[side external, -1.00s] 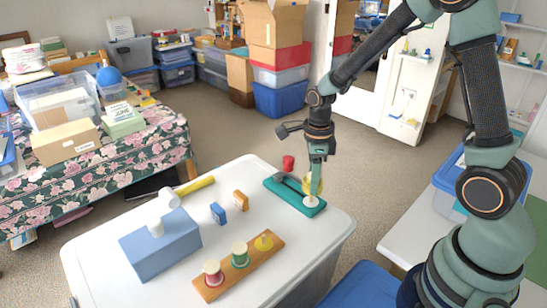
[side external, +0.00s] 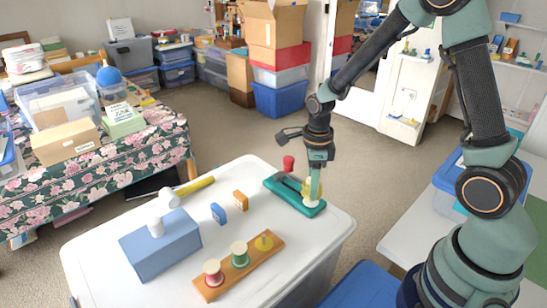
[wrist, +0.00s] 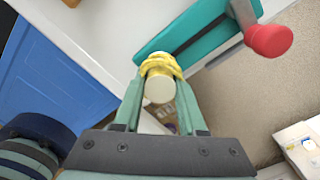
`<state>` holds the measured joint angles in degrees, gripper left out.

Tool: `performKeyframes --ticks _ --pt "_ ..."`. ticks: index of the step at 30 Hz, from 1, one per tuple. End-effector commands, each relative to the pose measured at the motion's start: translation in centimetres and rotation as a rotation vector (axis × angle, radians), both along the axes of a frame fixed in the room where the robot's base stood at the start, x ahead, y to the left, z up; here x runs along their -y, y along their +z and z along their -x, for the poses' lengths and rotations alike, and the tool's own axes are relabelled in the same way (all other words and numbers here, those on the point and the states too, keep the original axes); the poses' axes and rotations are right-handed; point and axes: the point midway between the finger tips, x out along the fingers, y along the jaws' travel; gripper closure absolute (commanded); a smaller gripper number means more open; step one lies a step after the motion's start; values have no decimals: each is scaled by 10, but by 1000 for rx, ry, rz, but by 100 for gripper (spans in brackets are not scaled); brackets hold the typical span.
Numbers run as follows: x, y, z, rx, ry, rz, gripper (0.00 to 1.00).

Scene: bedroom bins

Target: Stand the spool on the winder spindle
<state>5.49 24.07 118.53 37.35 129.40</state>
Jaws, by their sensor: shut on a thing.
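My gripper (side external: 313,198) is shut on a spool wound with yellow thread (side external: 306,187), over the near right end of the teal winder (side external: 283,190). In the wrist view the spool's yellow thread (wrist: 160,64) and round cream end face (wrist: 159,88) show between the two green fingers of my gripper (wrist: 160,85). The spool overlaps the end of the winder base (wrist: 190,35) there. The spindle is hidden behind the spool and fingers, so I cannot tell whether the spool is around it. The winder's crank has a red knob (wrist: 268,41).
A wooden rack (side external: 224,285) with a red spool (side external: 213,272), a green spool (side external: 240,254) and a yellow piece (side external: 264,243) stands in front. A blue box (side external: 165,250), small blue and orange blocks and a yellow-handled tool (side external: 195,186) lie left.

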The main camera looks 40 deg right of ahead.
Motion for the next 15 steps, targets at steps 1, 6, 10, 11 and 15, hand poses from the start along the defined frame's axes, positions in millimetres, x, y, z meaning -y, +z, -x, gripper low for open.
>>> performKeyframes --ticks 1,6,10,11,15 --pt "0 -1 0 -1 0 0 100" --pt "0 -5 1 -2 0 -1 100" --pt "0 -8 0 -1 0 0 100" --pt "0 -9 0 -1 0 0 100" --pt "0 -12 0 -1 0 0 100"
